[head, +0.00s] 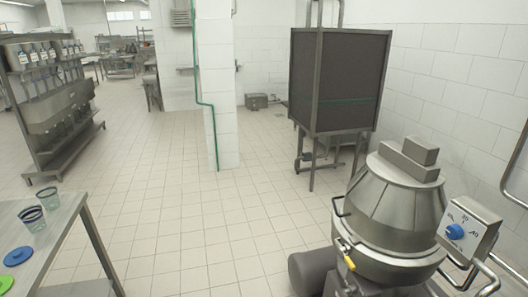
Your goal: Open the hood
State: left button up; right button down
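A steel machine stands at the right of the head view. Its rounded, cone-shaped hood (399,207) sits down over the drum, and no gap shows between them. A box-shaped steel block (408,160) is on top of the hood. A thin bar handle (338,207) sticks out at the hood's left side, and a yellow-tipped lever (348,265) is lower down in front. A control box with a blue knob (454,231) is mounted at the right of the drum. Neither of my grippers is in view.
A steel table (68,215) at the lower left holds two glasses (41,208) and blue and green discs. A dark cabinet on legs (337,82) stands behind the machine. A white pillar (217,90) is mid-back. The tiled floor between table and machine is clear.

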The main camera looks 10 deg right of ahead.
aim_at(395, 206)
jog(key=i+z, duration=0.1)
jog(key=z, duration=1)
jog(key=i+j+z, duration=0.35)
jog(key=j+z, duration=0.2)
jog(key=i+j+z, duration=0.1)
jog(key=j+z, duration=0.15)
jog(key=j, duration=0.15)
jog(key=j+z, duration=0.3)
jog(key=i+j, duration=0.1)
jog(key=j, duration=0.3)
jog(key=i+j, duration=0.1)
jog(key=j, duration=0.65)
jog(key=i+z, duration=0.05)
